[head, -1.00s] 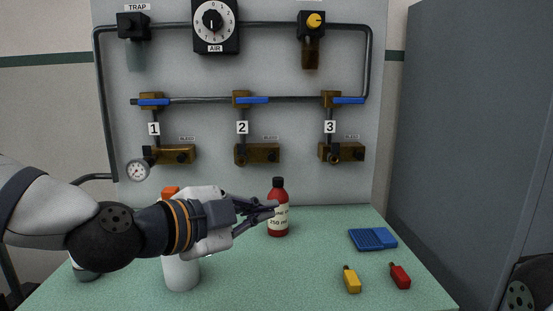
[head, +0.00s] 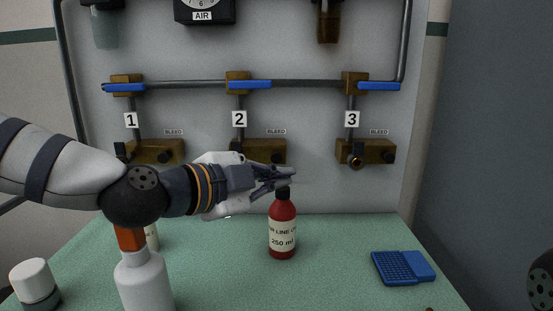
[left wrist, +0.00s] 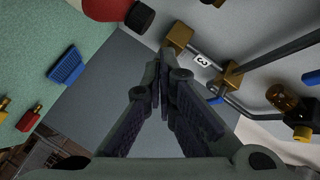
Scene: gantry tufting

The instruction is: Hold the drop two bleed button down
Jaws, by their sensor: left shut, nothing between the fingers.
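The drop two brass bleed block (head: 262,147) is on the panel under the "2" label (head: 239,119), with a BLEED tag above its right end. Its dark button (head: 279,157) shows at that end, just above my fingers. My left gripper (head: 292,175) is shut and empty, pointing right, in front of the block's lower edge and just above the red bottle's cap. I cannot tell its depth gap to the panel. In the left wrist view the closed fingertips (left wrist: 163,58) point toward the drop three brass block (left wrist: 178,36). My right gripper is out of view.
The red 250 ml bottle (head: 282,232) stands upright under my left fingers. A white bottle with an orange top (head: 143,280) stands below my left forearm. A blue brush-like item (head: 403,267) lies at right. Blue-handled valves (head: 249,85) line the pipe above.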

